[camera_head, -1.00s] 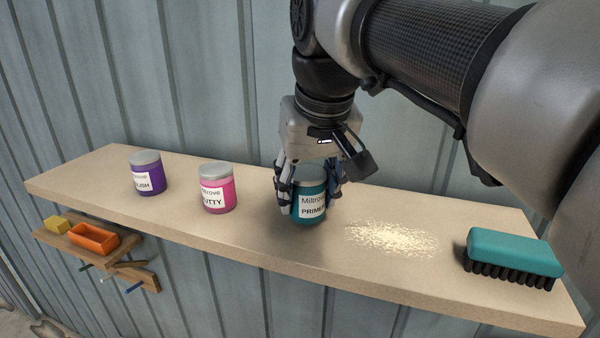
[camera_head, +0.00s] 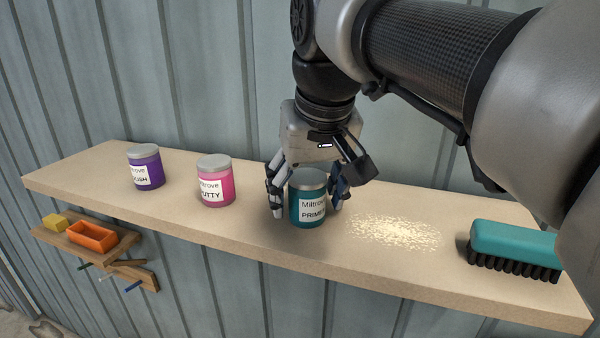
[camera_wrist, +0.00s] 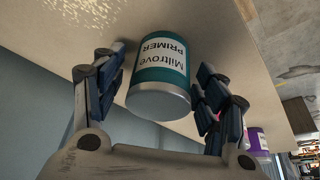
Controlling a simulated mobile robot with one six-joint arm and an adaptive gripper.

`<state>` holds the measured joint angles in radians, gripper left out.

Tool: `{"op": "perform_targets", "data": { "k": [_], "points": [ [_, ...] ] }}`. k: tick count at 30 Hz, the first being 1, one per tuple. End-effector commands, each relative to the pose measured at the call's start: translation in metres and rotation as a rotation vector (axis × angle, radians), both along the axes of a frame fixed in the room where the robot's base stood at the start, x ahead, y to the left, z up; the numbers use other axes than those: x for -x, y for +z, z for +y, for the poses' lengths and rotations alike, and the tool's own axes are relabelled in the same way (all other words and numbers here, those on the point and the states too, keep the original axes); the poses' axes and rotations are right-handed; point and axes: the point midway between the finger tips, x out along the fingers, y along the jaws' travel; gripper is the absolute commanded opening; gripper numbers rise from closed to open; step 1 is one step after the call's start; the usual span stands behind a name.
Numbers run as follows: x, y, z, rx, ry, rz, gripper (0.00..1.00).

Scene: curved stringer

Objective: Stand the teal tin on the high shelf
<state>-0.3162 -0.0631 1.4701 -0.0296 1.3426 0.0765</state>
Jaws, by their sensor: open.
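The teal tin (camera_head: 308,203) has a grey lid and a white label reading "Mitrove PRIMER". It stands upright on the high shelf (camera_head: 250,233), between the pink tin and a patch of pale dust. My gripper (camera_head: 306,205) is open around the tin, with a finger on each side. A gap shows between the left finger and the tin. In the wrist view the teal tin (camera_wrist: 163,65) sits between the spread fingers, its lid towards my palm, with gaps on both sides.
A pink tin (camera_head: 215,185) and a purple tin (camera_head: 146,170) stand to the left on the shelf. Pale dust (camera_head: 395,232) and a teal brush (camera_head: 514,245) lie to the right. A small lower wooden shelf (camera_head: 75,245) holds an orange tray (camera_head: 92,236) and a yellow block (camera_head: 54,221).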

Motion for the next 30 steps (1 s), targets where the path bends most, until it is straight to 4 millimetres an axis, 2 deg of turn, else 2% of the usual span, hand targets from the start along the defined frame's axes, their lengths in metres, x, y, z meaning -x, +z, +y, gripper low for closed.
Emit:
{"op": "perform_targets", "data": {
  "k": [8,11,21,25,30],
  "points": [
    [0.000,0.007,0.000,0.000,0.000,-0.002,0.66],
    [0.005,0.021,-0.001,-0.001,0.000,-0.004,0.66],
    [0.032,0.088,-0.008,-0.001,0.000,-0.004,0.66],
    [0.039,0.105,-0.009,0.000,0.000,-0.002,0.66],
    [0.044,0.114,-0.011,0.000,0.000,0.000,0.66]
  ]
}}
